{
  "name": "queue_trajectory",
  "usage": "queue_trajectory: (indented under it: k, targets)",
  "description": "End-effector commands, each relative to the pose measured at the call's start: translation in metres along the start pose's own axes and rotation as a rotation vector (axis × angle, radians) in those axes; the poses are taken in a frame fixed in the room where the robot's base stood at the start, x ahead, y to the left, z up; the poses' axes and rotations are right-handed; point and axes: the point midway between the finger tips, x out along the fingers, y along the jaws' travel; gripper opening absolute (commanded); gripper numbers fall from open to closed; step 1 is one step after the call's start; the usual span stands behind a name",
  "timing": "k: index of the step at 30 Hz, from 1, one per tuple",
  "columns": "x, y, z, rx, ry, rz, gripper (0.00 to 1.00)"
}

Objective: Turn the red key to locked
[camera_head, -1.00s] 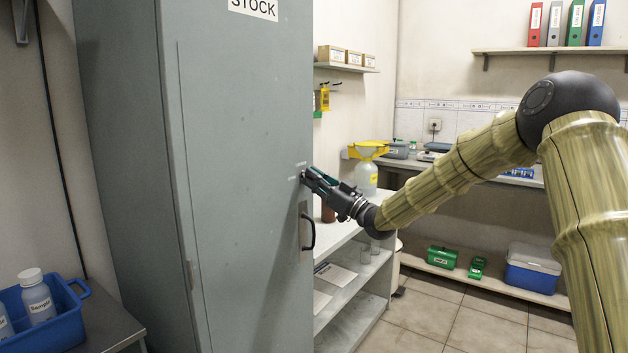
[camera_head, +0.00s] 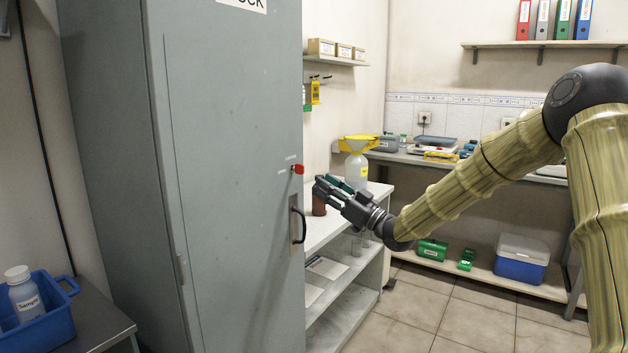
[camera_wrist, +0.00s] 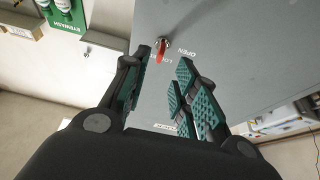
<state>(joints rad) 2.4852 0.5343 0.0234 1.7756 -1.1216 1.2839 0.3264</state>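The red key (camera_head: 298,169) sits in the lock on the grey cabinet door (camera_head: 235,180), above the black handle (camera_head: 299,225). In the wrist view the key (camera_wrist: 161,52) stands out from a round metal lock, beside an "OPEN" label (camera_wrist: 187,51) and a partly covered label beginning "LO". My gripper (camera_head: 319,186) is just right of the key in the head view, apart from the door. In the wrist view my gripper (camera_wrist: 166,60) is open, its teal-padded fingers spread either side of the key's line, with nothing between them touching the key.
A white shelf unit (camera_head: 335,305) stands right of the cabinet, with a brown bottle (camera_head: 319,205) and a yellow-topped bottle (camera_head: 356,170) on it, close behind my gripper. A blue crate (camera_head: 40,335) is at lower left. The floor at right is clear.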

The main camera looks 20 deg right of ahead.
Motion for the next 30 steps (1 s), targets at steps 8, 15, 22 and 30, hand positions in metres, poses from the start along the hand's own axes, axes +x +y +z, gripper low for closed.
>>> queue_trajectory:
  k: [8,15,22,30]
  targets:
    - [-0.032,0.0,0.0,0.001,-0.001,0.0,0.29]
    - [-0.037,0.0,0.0,-0.001,0.0,-0.001,0.29]
    - [-0.037,0.0,0.0,0.0,0.0,-0.001,0.29]
    - [-0.04,-0.006,0.025,0.022,-0.04,0.022,0.29]
